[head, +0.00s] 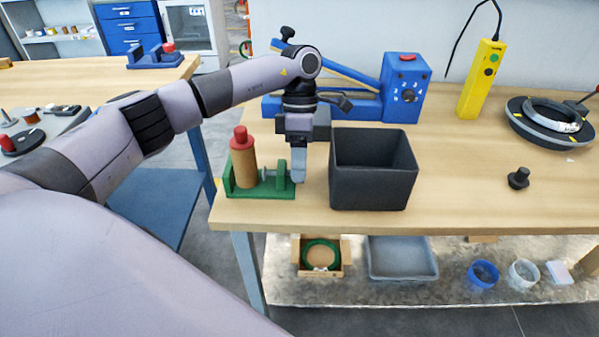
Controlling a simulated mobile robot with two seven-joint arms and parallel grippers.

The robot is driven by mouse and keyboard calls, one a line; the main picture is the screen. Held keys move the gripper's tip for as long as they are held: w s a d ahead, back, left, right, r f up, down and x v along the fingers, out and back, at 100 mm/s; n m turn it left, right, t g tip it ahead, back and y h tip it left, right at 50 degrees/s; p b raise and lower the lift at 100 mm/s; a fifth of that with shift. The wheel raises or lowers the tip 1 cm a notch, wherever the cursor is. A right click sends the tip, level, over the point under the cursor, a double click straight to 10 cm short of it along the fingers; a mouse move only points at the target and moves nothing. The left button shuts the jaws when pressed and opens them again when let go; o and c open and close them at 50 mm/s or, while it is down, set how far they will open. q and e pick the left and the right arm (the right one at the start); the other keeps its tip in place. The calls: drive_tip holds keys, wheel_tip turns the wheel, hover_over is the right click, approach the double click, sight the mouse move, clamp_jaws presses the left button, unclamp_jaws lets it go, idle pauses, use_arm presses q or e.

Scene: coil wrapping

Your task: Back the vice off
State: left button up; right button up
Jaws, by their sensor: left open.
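A small green vice (262,190) stands at the front left of the wooden bench. A tan cylinder (244,167) with a red top (240,139) stands upright in its left part. A round green piece (281,174) sits at the vice's right end. My left gripper (298,178) reaches down from above at that right end, between the vice and the black bin. It is open, with its fingers beside the round green piece; I cannot tell whether they touch it. My right gripper is not in view.
The black bin (372,197) stands close to the right of my left gripper. Behind are a blue machine (405,90) and a yellow pendant (480,80). A ring-shaped coil (550,118) and a black knob (518,179) lie at right. The bench's right front is mostly clear.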

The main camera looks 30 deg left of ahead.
use_arm(q)
drive_tip(key=shift+r, duration=0.1)
idle(0.4)
drive_tip(key=p+v, duration=0.3)
drive_tip(key=v, duration=0.3)
drive_tip(key=shift+w+r, duration=0.2)
drive_tip(key=shift+r, duration=0.2)
drive_tip(key=shift+s, duration=0.1)
